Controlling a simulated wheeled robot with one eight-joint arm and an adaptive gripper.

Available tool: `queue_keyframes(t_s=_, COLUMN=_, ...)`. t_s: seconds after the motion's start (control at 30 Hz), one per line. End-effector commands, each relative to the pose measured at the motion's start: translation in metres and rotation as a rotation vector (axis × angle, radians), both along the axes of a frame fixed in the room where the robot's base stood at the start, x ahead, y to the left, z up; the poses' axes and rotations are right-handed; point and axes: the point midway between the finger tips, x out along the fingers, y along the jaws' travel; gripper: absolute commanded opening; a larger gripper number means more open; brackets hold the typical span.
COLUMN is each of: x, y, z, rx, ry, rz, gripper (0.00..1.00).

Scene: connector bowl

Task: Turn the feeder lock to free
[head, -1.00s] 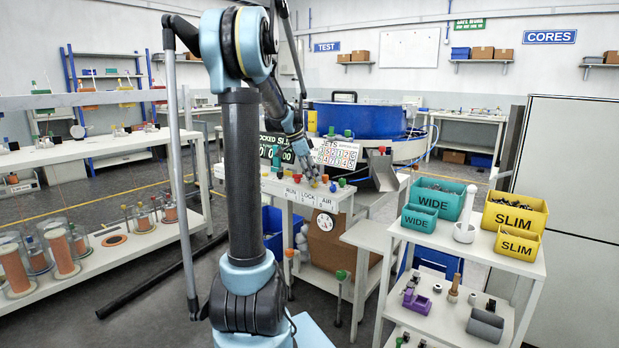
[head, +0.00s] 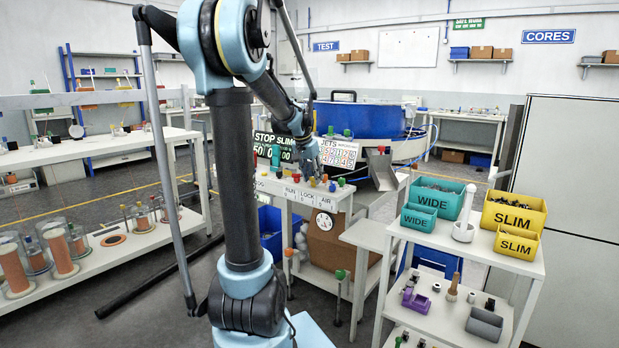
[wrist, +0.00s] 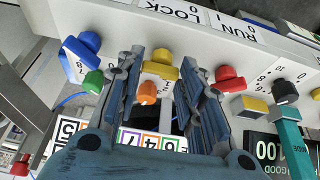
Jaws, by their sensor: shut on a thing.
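The feeder lock is a yellow knob (wrist: 160,70) on the white panel (wrist: 130,20), by the LOCK label (wrist: 175,8) in the wrist view. My gripper (wrist: 162,60) has one finger on each side of this knob and is shut on it. An orange knob or button (wrist: 147,93) shows between the fingers. In the head view my gripper (head: 316,177) reaches down to the panel's middle and hides part of the knobs. The green-lit display (head: 270,140) behind the panel reads STOP. The exact angle of the lock knob is hard to tell.
A red knob (wrist: 228,78) stands close by one finger. A blue knob (wrist: 82,50) and a green one (wrist: 92,82) stand on the other side. A black dial (wrist: 285,92) and teal post (wrist: 288,125) are farther right. The bin cart (head: 470,230) stands apart.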

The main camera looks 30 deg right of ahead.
Motion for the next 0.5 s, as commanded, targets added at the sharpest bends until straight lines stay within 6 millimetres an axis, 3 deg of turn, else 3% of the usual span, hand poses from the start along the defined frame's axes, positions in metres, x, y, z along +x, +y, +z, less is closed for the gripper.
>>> queue_keyframes(t_s=0.5, x=-0.0045, y=-0.0042, z=0.0006, rx=-0.001, ry=0.001, rz=0.471, gripper=0.11)
